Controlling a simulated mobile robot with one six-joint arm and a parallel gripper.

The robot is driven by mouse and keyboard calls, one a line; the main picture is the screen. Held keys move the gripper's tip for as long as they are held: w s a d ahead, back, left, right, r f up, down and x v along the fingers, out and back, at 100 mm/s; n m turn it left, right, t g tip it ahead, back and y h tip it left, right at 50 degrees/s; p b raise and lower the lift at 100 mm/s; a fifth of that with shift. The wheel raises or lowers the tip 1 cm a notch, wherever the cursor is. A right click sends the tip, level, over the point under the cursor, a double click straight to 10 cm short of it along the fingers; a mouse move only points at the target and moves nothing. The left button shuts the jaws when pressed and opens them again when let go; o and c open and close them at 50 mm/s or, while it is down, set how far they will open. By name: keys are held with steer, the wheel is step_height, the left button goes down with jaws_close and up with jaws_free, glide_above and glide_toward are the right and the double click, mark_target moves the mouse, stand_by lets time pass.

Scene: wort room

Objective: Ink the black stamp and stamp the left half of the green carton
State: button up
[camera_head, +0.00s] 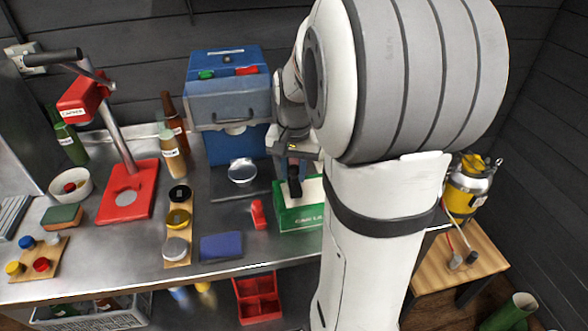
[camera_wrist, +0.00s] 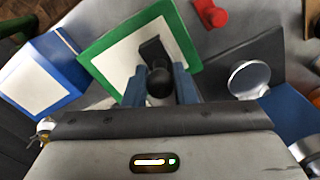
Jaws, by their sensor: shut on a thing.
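My gripper (camera_wrist: 159,80) is shut on the round knob of the black stamp (camera_wrist: 151,50), between its two blue fingers. In the head view the stamp (camera_head: 294,187) hangs upright below my gripper (camera_head: 293,160), at the left part of the green carton (camera_head: 298,218). The wrist view shows the stamp's base over the white top panel of the green carton (camera_wrist: 97,53). I cannot tell whether the base touches the panel. No print is visible on the bare part of the panel. A dark blue pad (camera_head: 221,246) lies at the bench front. My arm hides the carton's right side.
A red stamp (camera_head: 258,214) stands just left of the carton. A blue carton (camera_wrist: 68,42) lies beside the green one in the wrist view. A blue machine (camera_head: 228,95) with a glass dish (camera_head: 242,172) stands behind left. A red capper (camera_head: 128,190) is farther left.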

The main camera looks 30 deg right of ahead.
steer(key=shift+f+b, duration=0.4)
steer(key=shift+f, duration=0.2)
stand_by(1.4)
steer(key=shift+r+p, duration=2.75)
steer(key=shift+r, duration=0.9)
steer(key=shift+f, duration=0.1)
